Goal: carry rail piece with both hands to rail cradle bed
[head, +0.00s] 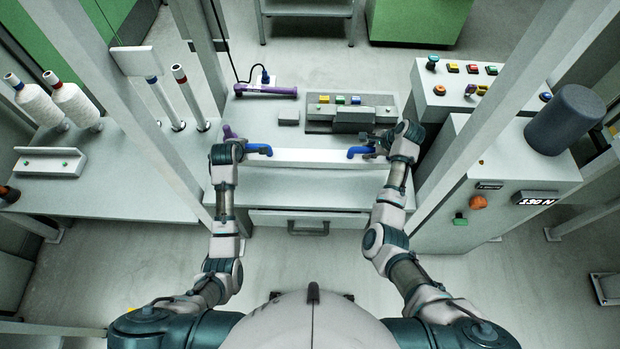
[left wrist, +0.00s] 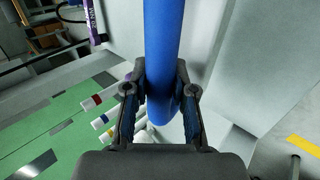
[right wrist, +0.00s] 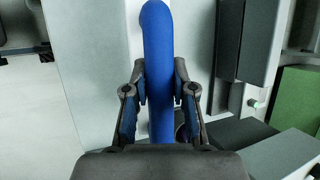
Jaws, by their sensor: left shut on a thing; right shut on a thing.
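The rail piece (head: 310,159) is a long white bar with blue handles at its ends. It lies crosswise in front of me, level, at the worktable; I cannot tell whether it touches the top. My left gripper (head: 245,150) is shut on the left handle (head: 262,150), which fills the jaws in the left wrist view (left wrist: 162,50). My right gripper (head: 376,150) is shut on the right handle (head: 357,152), also between the fingers in the right wrist view (right wrist: 157,45). A pale ledge-like holder (head: 50,162) sits on the left table; I cannot tell whether it is the rail cradle bed.
A grey fixture with coloured buttons (head: 350,113), a small grey block (head: 288,117) and a purple cylinder (head: 265,91) are on the worktable. White spools (head: 77,105) stand left. A control cabinet (head: 500,185) stands right. Slanted frame posts flank both arms.

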